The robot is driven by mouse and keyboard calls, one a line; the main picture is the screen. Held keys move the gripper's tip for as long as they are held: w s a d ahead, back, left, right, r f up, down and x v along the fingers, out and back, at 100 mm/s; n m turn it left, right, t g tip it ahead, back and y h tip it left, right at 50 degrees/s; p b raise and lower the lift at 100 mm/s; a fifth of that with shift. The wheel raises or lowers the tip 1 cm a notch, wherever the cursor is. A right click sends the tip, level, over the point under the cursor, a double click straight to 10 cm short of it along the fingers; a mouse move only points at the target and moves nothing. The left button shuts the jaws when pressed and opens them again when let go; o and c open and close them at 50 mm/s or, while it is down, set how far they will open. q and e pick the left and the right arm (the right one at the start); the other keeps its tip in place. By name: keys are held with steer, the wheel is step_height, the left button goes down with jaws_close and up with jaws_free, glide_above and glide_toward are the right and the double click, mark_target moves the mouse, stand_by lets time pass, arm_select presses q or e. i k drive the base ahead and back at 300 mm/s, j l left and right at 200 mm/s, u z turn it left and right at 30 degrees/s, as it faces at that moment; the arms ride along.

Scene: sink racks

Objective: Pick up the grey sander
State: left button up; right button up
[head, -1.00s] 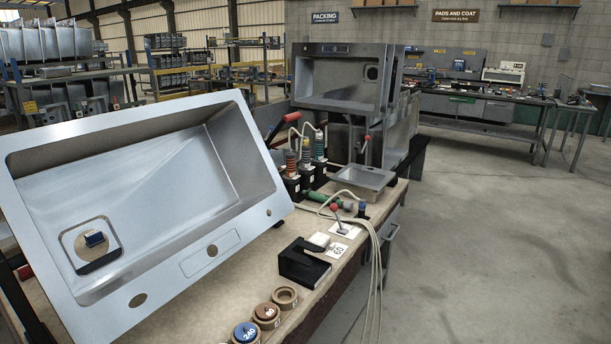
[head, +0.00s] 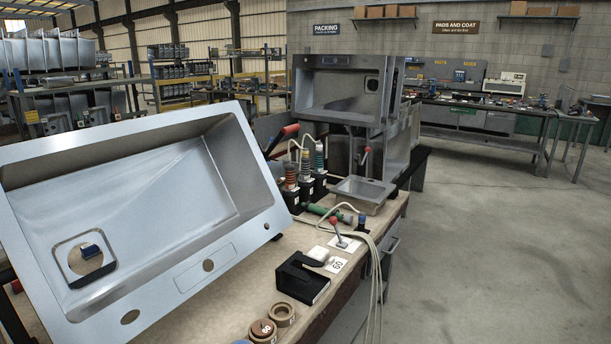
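I cannot single out a grey sander with certainty. Several upright tools with coloured bands stand in black holders on the bench: one with an orange-brown band (head: 291,175), one with an orange-red band (head: 305,164) and one with a teal band (head: 319,157). A green-handled tool (head: 322,210) lies in front of them. A black holder (head: 302,280) with a pale grey-white piece (head: 318,254) beside it sits nearer, next to a card marked 60. Neither of my grippers is in view.
Round disc holders (head: 282,314) stand at the bench's front. A pale cable (head: 376,275) hangs over the edge. The floor (head: 480,250) at right is clear.

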mark_target(304, 181)
steer(key=i+l+u, duration=0.1)
steer(key=i+l, duration=0.55)
steer(key=i+l+u, duration=0.15)
steer(key=i+l, duration=0.5)
steer(key=l, duration=0.25)
steer(key=i+l+u, duration=0.15)
steer(key=i+l, duration=0.15)
steer(key=i+l+u, duration=0.1)
steer(key=i+l, duration=0.15)
steer(key=l, duration=0.3)
steer(key=i+l, duration=0.25)
steer(key=l, duration=0.25)
steer(key=i+j+u, duration=0.05)
